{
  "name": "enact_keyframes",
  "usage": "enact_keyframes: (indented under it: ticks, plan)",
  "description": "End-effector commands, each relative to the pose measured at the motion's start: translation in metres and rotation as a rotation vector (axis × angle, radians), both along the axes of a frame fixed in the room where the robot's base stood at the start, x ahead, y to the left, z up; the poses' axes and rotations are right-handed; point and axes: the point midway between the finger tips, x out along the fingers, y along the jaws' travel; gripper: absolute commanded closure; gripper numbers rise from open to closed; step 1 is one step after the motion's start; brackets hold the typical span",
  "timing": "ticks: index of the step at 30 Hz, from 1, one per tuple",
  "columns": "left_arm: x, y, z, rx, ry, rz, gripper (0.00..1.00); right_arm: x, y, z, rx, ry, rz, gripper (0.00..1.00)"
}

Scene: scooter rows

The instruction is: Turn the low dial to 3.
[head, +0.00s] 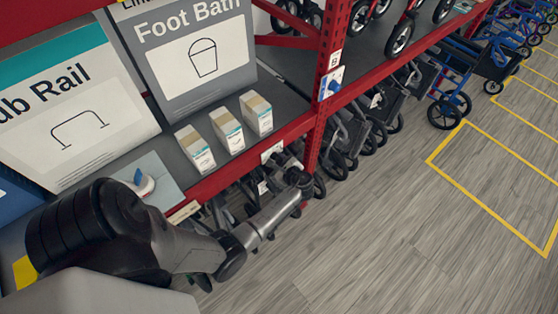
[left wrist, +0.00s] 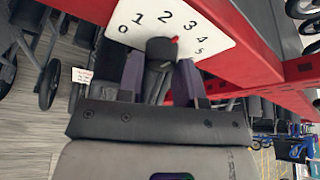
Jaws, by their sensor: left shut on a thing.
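The low dial is a white plate (left wrist: 215,38) numbered 0 to 5, with a dark round knob (left wrist: 160,48) on it, in the left wrist view. The knob has a red pointer mark (left wrist: 175,40), which aims up and right, toward about the 3. My right gripper is in neither view.
A blue-pointer dial (head: 333,84) is on the red post (head: 326,110), and another blue knob (head: 140,181) sits on the shelf. Small boxes (head: 228,130) stand on the shelf. Folded walkers (head: 360,130) fill the space below. The grey floor (head: 400,230) at right is clear.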

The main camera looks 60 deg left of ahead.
Motion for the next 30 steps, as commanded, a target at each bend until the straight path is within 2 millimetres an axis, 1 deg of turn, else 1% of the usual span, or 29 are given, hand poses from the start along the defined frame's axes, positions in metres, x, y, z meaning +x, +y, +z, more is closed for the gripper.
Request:
enact_keyframes:
  ticks: [14, 15, 21, 23, 30]
  plan:
    - [-0.0002, 0.0000, 0.0000, 0.005, -0.017, -0.001, 0.91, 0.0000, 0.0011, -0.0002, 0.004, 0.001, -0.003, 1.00]
    - [-0.0002, 0.0000, 0.0000, 0.004, -0.016, 0.000, 0.66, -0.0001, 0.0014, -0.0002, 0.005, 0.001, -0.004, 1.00]
    - [-0.0002, 0.0000, 0.0000, 0.004, -0.016, 0.000, 0.47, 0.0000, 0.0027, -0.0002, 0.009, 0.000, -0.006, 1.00]
    - [-0.0002, 0.0000, 0.0000, 0.004, -0.016, 0.000, 0.41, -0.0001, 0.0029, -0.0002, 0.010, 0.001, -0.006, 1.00]
    - [-0.0002, -0.0006, 0.0001, 0.004, -0.016, 0.000, 0.41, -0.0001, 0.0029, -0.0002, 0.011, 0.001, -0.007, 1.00]
